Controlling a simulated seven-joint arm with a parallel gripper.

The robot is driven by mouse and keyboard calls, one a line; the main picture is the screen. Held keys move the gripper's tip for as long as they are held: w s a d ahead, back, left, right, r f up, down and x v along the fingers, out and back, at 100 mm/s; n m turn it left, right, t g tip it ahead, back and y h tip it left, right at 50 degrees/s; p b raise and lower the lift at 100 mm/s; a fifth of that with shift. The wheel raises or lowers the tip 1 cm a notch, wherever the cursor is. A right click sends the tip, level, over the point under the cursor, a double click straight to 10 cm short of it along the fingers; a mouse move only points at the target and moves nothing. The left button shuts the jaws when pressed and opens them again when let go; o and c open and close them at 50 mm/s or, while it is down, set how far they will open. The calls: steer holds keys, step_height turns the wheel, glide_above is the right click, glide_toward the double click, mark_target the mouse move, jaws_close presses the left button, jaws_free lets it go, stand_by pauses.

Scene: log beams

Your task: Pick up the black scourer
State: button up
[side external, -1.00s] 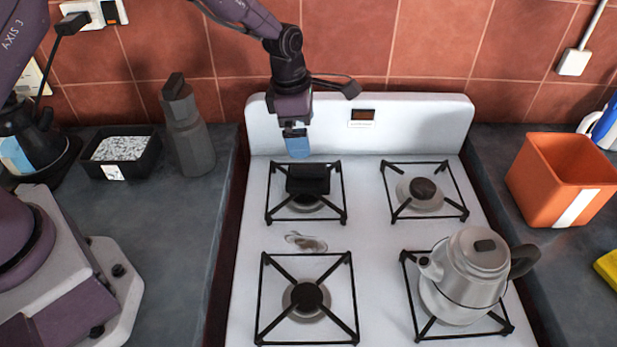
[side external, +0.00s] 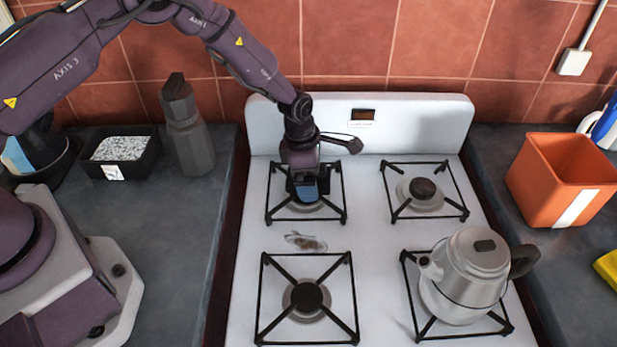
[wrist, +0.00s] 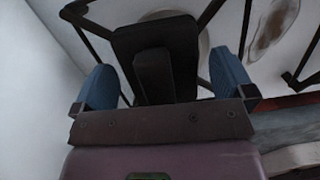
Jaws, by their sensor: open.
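The black scourer (wrist: 155,45) is a dark block with a raised ridge in the wrist view. It rests on the back-left burner grate (side external: 340,205) of the white stove. In the side view my gripper hides most or all of it. My gripper (side external: 307,190) points down over that burner. In the wrist view my gripper (wrist: 168,85) is open, with one blue finger on each side of the scourer. I cannot tell whether the fingers touch it.
A silver kettle (side external: 468,275) stands on the front-right burner. A brownish stain (side external: 306,242) lies on the stove between the left burners. The stove's raised back panel (side external: 420,120) is close behind my gripper. An orange bin (side external: 560,180) is on the right counter.

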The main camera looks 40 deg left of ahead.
steer(key=c, duration=0.9)
steer(key=shift+r, duration=0.1)
steer(key=shift+r, duration=0.25)
steer(key=r, duration=0.2)
steer(key=s+r, duration=0.1)
steer(key=shift+r, duration=0.4)
steer(key=s+r, duration=0.2)
steer(key=s, duration=0.2)
steer(key=s+a+r, duration=0.1)
steer(key=s+r, duration=0.2)
steer(key=s, duration=0.1)
steer(key=s+a+r, duration=0.1)
steer(key=s+r, duration=0.2)
steer(key=s, duration=0.2)
steer(key=shift+a+r, duration=0.15)
steer(key=shift+r, duration=0.1)
